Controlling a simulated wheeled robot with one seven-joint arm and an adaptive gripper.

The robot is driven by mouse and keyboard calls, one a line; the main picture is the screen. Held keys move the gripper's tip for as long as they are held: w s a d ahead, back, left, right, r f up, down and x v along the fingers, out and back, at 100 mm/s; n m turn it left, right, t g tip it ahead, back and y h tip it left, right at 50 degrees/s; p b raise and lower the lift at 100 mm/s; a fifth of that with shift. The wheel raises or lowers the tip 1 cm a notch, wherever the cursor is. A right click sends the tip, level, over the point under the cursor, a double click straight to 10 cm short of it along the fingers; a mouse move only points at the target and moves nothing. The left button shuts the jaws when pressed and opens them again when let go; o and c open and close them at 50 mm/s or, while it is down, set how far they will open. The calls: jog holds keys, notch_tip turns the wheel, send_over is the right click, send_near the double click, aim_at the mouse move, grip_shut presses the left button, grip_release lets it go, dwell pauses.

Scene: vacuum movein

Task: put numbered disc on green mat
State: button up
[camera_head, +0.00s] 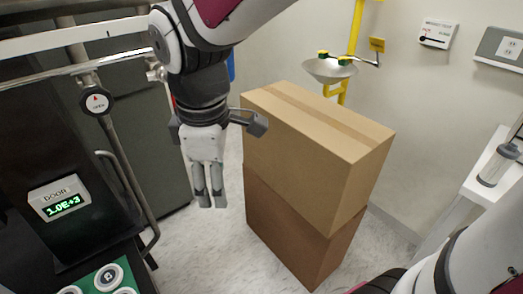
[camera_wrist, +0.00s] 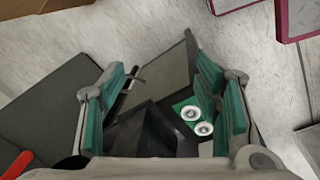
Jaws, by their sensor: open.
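My gripper (camera_head: 210,198) hangs pointing down in front of the cardboard boxes, to the right of and above the green mat (camera_head: 91,277). In the wrist view my gripper (camera_wrist: 162,78) has its green-padded fingers apart with nothing between them. The mat shows at the lower left edge of the head view, partly cut off. A white-rimmed disc (camera_head: 109,276) with a dark centre mark lies on it, with parts of others at the frame edge. In the wrist view two discs, one upper (camera_wrist: 190,113) and one lower (camera_wrist: 204,128), lie on green beside the right finger. Their marks are unreadable.
Two stacked cardboard boxes (camera_head: 310,140) stand right of my gripper. A yellow eyewash station (camera_head: 330,68) is behind. Some floor (camera_head: 195,250) is clear below my gripper.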

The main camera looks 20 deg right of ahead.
jog(key=s+d+r+m+t, duration=0.3)
jog(key=s+d+r+m, duration=0.1)
jog(key=s+d+m, duration=0.6)
jog(key=shift+s+d+r+m, duration=0.15)
jog(key=shift+d+r+m, duration=0.2)
jog(key=shift+m, duration=1.25)
jog(key=shift+f, duration=0.1)
